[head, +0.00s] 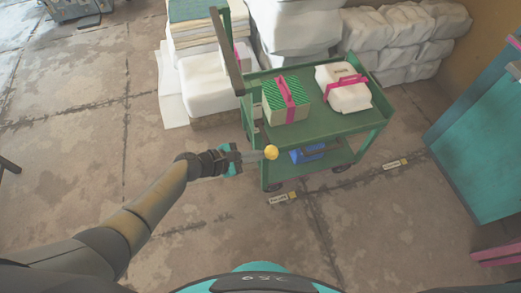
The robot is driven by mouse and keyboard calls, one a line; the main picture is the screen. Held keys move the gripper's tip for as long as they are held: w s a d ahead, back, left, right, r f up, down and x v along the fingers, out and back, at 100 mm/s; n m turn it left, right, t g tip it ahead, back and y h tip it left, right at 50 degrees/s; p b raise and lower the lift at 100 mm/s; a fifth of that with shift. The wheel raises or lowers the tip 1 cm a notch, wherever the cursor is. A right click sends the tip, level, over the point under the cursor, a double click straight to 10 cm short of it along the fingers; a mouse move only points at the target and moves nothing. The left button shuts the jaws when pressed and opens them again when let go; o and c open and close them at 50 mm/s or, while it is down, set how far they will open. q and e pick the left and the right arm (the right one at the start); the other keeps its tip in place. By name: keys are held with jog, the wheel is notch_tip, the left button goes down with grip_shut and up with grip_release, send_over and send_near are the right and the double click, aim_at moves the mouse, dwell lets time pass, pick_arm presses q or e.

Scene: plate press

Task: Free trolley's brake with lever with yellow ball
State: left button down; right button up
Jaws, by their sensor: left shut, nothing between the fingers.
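A green trolley (330,125) stands on the concrete floor right of the middle, with an upright push handle at its left end. A yellow ball (271,152), the end of the brake lever, shows at the trolley's near left corner. I cannot tell whether the fingers touch the lever. My right gripper is not in view.
The trolley carries a green striped box (287,104) and a white package (343,90), both with pink straps. A blue item (308,153) lies on its lower shelf. White sacks (400,40) are stacked behind. Bare floor lies in front and left.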

pick_arm(q)
jog(key=shift+w+a+r+n+g+p, duration=0.15)
jog(key=shift+r+n+g+p, duration=0.1)
jog(key=shift+r+p, duration=0.3)
jog(key=shift+w+d+r+n+g+p, duration=0.1)
jog(key=shift+r+n+g+p, duration=0.1)
jog(key=shift+r+p, duration=0.35)
jog(key=shift+w+a+r+n+g+p, duration=0.15)
jog(key=shift+r+n+p, duration=0.15)
jog(key=shift+r, duration=0.4)
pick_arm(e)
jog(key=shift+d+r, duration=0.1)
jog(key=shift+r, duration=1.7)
pick_arm(q)
jog(key=shift+d, duration=0.1)
